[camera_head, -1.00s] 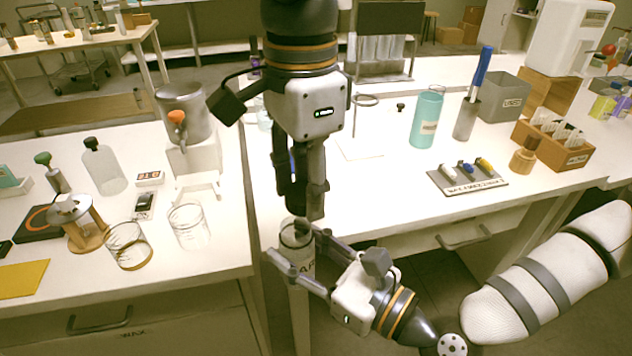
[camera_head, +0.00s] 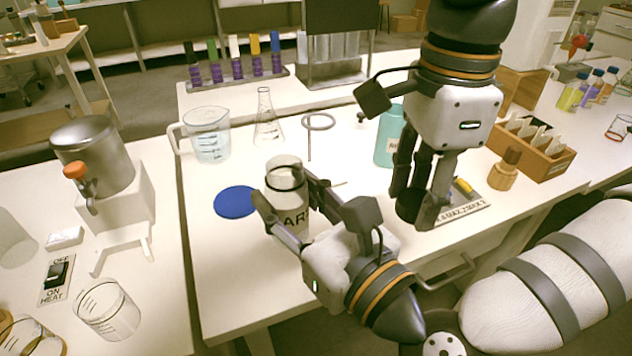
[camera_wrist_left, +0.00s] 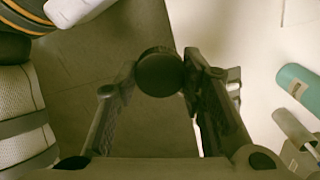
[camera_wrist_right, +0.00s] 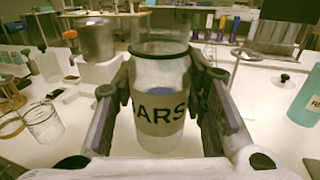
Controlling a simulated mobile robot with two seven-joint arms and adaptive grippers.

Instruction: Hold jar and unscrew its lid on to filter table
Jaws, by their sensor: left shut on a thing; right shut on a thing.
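The jar (camera_head: 284,176) is clear glass with a pale label. It is upright with an open top, and my right gripper (camera_head: 284,212) is shut on its sides. In the right wrist view the jar (camera_wrist_right: 160,85) stands between the fingers, with a blue patch seen through the glass. My left gripper (camera_head: 420,195) points down, right of the jar and apart from it. It is shut on the round dark lid (camera_wrist_left: 160,72), which also shows at its fingertips in the head view (camera_head: 411,207). The white table (camera_head: 225,275) lies behind and below the jar.
A flat blue disc (camera_head: 236,202) lies left of the jar. A measuring jug (camera_head: 207,135), flask (camera_head: 268,118) and ring stand (camera_head: 318,122) stand behind. A teal bottle (camera_head: 388,140) and small tool rack (camera_head: 466,208) are near my left gripper.

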